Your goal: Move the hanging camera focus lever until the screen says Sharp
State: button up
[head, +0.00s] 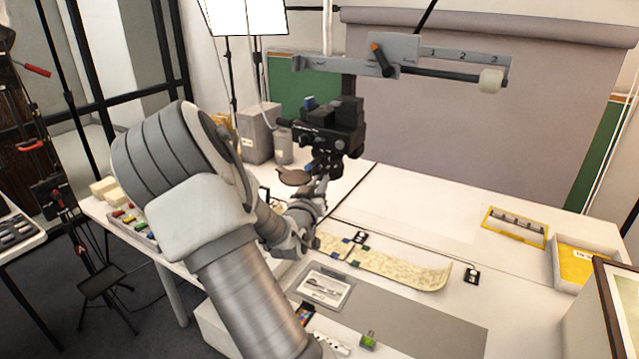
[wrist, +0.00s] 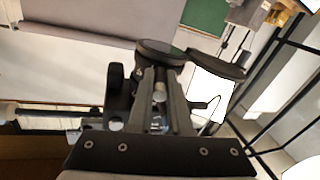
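The hanging camera (head: 335,128) is a black body hung lens-down from a grey overhead arm above the table. My gripper (head: 318,186) is just below its lens end, and its fingers are partly hidden by my arm. In the wrist view, the two grey fingers of my gripper (wrist: 161,75) reach up close to the camera's dark round parts (wrist: 160,50). A small pale knob shows between the fingers; I cannot tell whether it is the focus lever or whether they grip it. A tablet-like panel (head: 325,287) with a picture lies on the table; its words are too small to read.
A long aged paper strip (head: 400,268) with small dark weights lies under the camera. A yellow tray (head: 515,226) and a box with yellow contents (head: 585,262) stand at the right. A grey box (head: 257,135) stands behind. The table's back right is mostly clear.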

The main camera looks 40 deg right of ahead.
grip_shut()
dwell(0.8)
